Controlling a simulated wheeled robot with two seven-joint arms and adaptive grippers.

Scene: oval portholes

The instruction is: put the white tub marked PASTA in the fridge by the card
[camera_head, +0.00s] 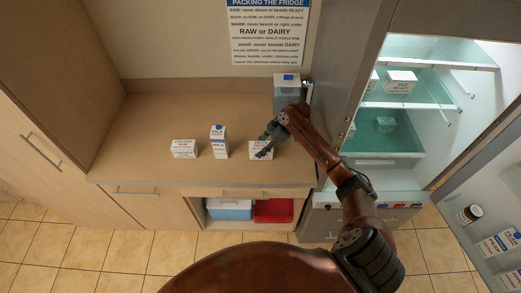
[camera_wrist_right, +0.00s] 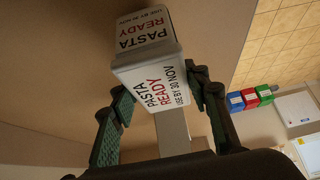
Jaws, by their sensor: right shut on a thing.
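The white tub marked PASTA READY (camera_head: 261,152) is at the right part of the counter, partly hidden by my right gripper (camera_head: 267,143). In the right wrist view the tub (camera_wrist_right: 155,75) sits between the two fingers of my right gripper (camera_wrist_right: 158,105), which is shut on it. Its label also reads USE BY 30 NOV. I cannot tell whether it touches the counter. The fridge (camera_head: 410,104) stands open at the right, with glass shelves and a lower bin. The card (camera_head: 270,32), headed PACKING THE FRIDGE, hangs on the wall. My left gripper is not in view.
A CHICKEN RAW tub (camera_head: 184,149), a milk carton (camera_head: 219,143) and a blue carton (camera_head: 287,92) stand on the counter. The open fridge door (camera_head: 470,183) holds a jar (camera_head: 469,214) and packs.

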